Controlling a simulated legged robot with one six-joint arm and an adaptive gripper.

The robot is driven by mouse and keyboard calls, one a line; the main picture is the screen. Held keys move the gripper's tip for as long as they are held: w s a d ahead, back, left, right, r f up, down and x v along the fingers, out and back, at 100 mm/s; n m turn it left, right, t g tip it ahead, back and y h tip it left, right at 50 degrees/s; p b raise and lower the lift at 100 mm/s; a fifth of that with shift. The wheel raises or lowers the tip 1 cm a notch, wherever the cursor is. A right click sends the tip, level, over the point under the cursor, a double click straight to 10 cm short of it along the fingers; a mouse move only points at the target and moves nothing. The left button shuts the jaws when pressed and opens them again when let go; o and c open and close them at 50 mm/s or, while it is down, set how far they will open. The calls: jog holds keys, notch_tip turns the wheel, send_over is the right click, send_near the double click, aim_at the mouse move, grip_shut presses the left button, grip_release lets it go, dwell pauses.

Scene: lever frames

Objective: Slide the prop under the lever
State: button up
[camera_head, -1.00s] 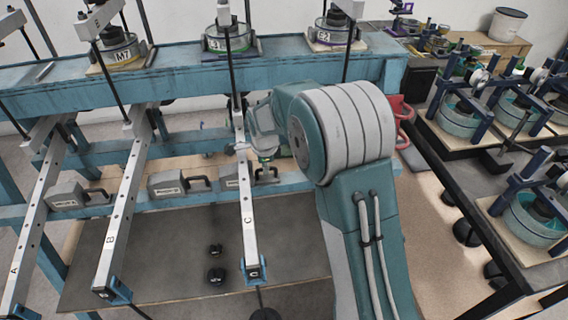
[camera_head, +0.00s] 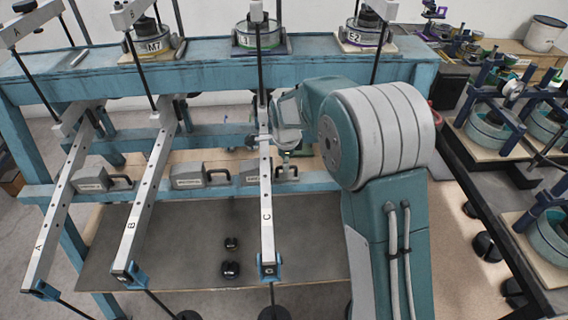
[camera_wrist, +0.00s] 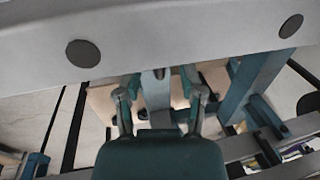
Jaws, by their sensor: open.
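Three long grey levers, A (camera_head: 58,205), B (camera_head: 145,205) and C (camera_head: 266,215), slope toward me. Grey blocks with black handles, which look like props, sit on the blue rail: one beside lever A (camera_head: 90,178), one between B and C (camera_head: 187,178), and one behind lever C (camera_head: 250,175), partly covered by it. My gripper (camera_head: 282,150) is beside lever C, near the third block's handle, mostly hidden by my arm. In the wrist view my gripper (camera_wrist: 161,105) has its fingers apart, below a grey bar with dark holes (camera_wrist: 180,38). I cannot tell whether anything touches the fingers.
The blue frame's top beam (camera_head: 210,72) carries round pots on boards and thin black rods. Two black weights (camera_head: 231,262) lie on the dark board below the levers. A dark bench edge (camera_head: 490,215) with more blue devices runs along the right.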

notch_tip(320, 180, up, 10)
jog(key=s, duration=0.2)
jog(key=shift+a+f, duration=0.2)
jog(key=shift+a, duration=0.1)
jog(key=s+d+r+n+t, duration=0.1)
jog(key=s+d+r+n, duration=0.35)
jog(key=s, duration=0.25)
jog(key=s+d+r+n+t, duration=0.1)
jog(key=s+d+r+n, duration=0.3)
jog(key=s, duration=0.4)
jog(key=s+d+n+t, duration=0.1)
jog(key=s+d+n, duration=0.1)
jog(key=s+n, duration=0.7)
jog(key=s, duration=0.6)
jog(key=shift+s+d+f, duration=0.2)
jog(key=shift+f, duration=0.1)
